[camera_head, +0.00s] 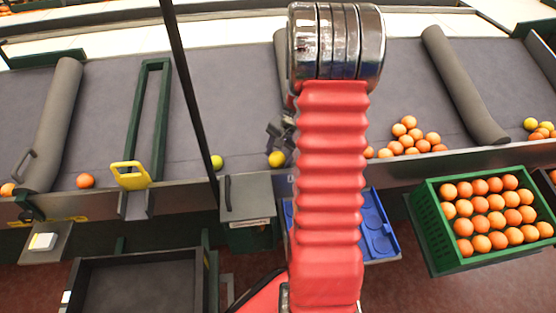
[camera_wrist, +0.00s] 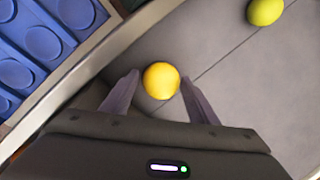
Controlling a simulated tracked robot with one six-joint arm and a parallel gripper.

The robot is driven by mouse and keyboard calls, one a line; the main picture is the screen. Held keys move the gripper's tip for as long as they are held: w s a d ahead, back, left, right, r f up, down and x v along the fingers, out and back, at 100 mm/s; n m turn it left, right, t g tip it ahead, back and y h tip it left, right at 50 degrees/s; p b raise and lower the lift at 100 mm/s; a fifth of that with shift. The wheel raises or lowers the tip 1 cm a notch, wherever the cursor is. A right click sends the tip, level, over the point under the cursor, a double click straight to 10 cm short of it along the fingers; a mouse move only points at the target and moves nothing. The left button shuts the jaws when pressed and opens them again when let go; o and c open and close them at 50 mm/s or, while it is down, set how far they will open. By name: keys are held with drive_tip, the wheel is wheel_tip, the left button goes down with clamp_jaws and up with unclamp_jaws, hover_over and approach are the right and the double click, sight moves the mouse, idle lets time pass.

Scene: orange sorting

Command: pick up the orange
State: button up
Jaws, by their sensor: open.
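A yellow-orange fruit (camera_wrist: 161,80) lies on the grey belt between the two open fingers of my gripper (camera_wrist: 160,88) in the wrist view. The fingers stand on either side of it, and I cannot tell whether they touch it. In the head view the same fruit (camera_head: 277,159) looks yellow and sits near the belt's front edge. My gripper (camera_head: 280,133) is beside it there, partly hidden behind my red arm. A yellow-green fruit (camera_wrist: 265,11) lies farther off at the top right of the wrist view, and it also shows in the head view (camera_head: 217,162).
A pile of oranges (camera_head: 410,138) lies on the belt at right. A green crate (camera_head: 433,208) full of oranges stands at front right. A blue tray with round hollows (camera_head: 379,240) is below the belt edge. A lone orange (camera_head: 85,181) lies at left by a yellow handle (camera_head: 130,176).

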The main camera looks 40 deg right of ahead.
sight(279, 156)
idle(0.4)
drive_tip(key=c, duration=0.9)
drive_tip(key=shift+o, duration=0.2)
drive_tip(key=shift+r, duration=0.1)
wheel_tip(279, 156, up, 10)
drive_tip(key=shift+f, duration=0.1)
idle(0.5)
